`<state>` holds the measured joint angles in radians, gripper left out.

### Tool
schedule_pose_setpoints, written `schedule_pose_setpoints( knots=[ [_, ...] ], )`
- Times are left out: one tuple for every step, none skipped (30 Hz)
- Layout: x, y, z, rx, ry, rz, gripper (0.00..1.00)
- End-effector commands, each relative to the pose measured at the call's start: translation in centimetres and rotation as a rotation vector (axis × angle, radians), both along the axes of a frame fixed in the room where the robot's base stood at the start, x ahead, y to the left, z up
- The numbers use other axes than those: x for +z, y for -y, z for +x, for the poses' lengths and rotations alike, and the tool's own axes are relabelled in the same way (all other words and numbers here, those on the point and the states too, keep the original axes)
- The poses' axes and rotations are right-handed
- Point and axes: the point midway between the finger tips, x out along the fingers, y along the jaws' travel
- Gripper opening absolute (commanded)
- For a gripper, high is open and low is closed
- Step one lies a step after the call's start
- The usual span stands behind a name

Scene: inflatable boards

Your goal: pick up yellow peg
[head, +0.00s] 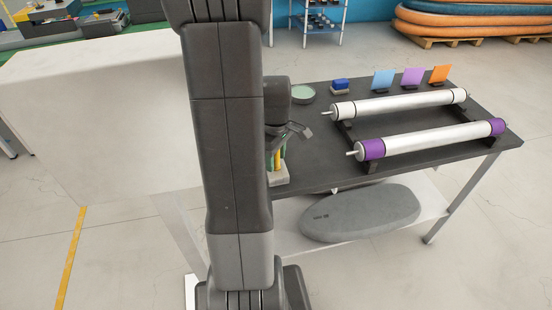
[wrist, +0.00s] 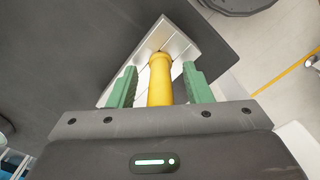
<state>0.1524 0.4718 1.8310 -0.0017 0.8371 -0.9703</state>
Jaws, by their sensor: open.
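The yellow peg (wrist: 160,80) stands out of a pale grey holder block (wrist: 178,42) in the wrist view. My gripper (wrist: 160,86) is open, with one green finger on each side of the peg. A small gap shows between the peg and each finger. The peg's near end is hidden behind the gripper body. In the head view my gripper (head: 277,160) is at the left end of the dark table, mostly hidden behind my arm. A sliver of the yellow peg (head: 277,160) shows there above the holder block (head: 279,179).
A grey board (head: 360,213) lies on the shelf below. The table's front middle is clear.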

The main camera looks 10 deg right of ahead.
Motion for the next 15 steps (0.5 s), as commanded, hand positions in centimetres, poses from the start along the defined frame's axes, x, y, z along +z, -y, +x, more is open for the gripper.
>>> schedule_pose_setpoints(
  knots=[
    [-0.43,-0.03,-0.06,0.000,-0.002,0.001,0.45],
    [-0.56,-0.02,-0.05,0.000,-0.001,0.000,0.45],
    [-0.67,-0.02,-0.04,0.000,0.000,0.000,0.45],
    [-0.71,-0.03,-0.03,0.000,0.000,0.000,0.45],
    [-0.72,-0.02,-0.02,0.000,0.000,0.000,0.45],
    [-0.72,-0.03,-0.01,0.000,0.001,-0.001,0.45],
    [-0.71,-0.03,-0.01,0.000,0.001,-0.001,0.45],
    [-0.70,-0.03,-0.01,0.000,0.001,-0.001,0.45],
    [-0.70,-0.03,-0.01,0.000,0.001,-0.001,0.45],
    [-0.69,-0.03,-0.01,0.000,0.001,-0.001,0.41],
    [-0.69,-0.03,-0.01,0.000,0.000,0.000,0.35],
    [-0.69,-0.03,-0.01,0.000,0.000,0.000,0.27],
    [-0.69,-0.03,-0.01,0.000,0.000,0.000,0.22],
    [-0.68,-0.03,-0.01,0.000,0.000,0.000,0.16],
    [-0.68,-0.03,-0.01,0.001,0.000,0.000,0.08]
  ],
)
